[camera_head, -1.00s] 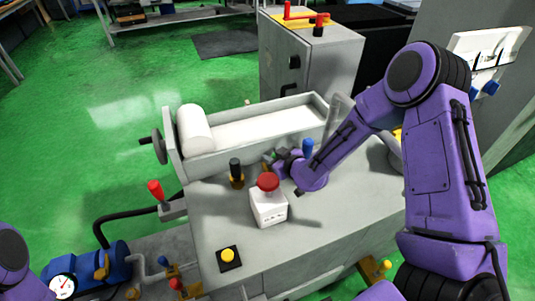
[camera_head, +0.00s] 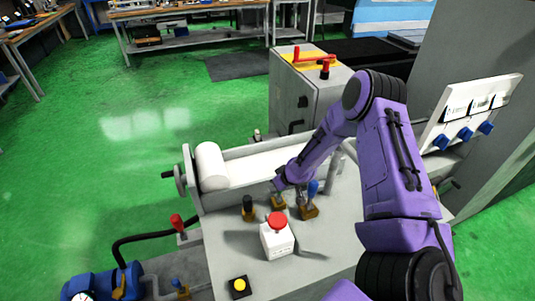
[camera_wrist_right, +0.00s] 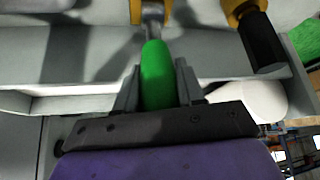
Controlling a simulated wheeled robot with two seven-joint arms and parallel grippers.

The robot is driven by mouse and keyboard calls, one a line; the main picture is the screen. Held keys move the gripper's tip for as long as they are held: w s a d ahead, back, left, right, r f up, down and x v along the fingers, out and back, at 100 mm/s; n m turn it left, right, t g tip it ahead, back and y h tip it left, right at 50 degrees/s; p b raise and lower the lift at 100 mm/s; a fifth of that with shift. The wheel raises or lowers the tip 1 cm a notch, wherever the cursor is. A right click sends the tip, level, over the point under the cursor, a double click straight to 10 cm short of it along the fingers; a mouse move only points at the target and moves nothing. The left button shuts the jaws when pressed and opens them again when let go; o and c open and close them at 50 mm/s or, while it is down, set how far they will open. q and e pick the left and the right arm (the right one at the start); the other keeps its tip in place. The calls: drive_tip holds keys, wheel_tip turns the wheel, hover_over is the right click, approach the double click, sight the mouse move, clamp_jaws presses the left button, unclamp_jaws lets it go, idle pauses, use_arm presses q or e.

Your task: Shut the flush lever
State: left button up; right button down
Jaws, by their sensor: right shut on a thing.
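A lever with a green handle (camera_wrist_right: 157,75) shows in the right wrist view, its metal stem running up to a yellow base (camera_wrist_right: 150,10). My right gripper (camera_wrist_right: 157,90) is shut on the green handle, with one finger on each side. In the head view my right gripper (camera_head: 279,184) is at the back of the grey machine top, between a black-handled lever (camera_head: 248,204) and a blue-handled lever (camera_head: 313,188). The green handle is hidden there by my gripper; its yellow base (camera_head: 278,201) shows. No label names the flush lever. My left gripper is out of view.
A white box with a red button (camera_head: 277,222) stands in front of the levers. A trough with a white roll (camera_head: 211,166) lies behind them. A red-handled lever (camera_head: 177,221) is at the left, and a yellow button (camera_head: 239,285) is at the front.

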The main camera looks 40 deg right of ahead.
drive_tip(key=shift+w+r, duration=0.1)
idle(0.3)
drive_tip(key=c, duration=0.8)
unclamp_jaws()
drive_tip(key=shift+d, duration=0.1)
drive_tip(key=shift+v, duration=5.2)
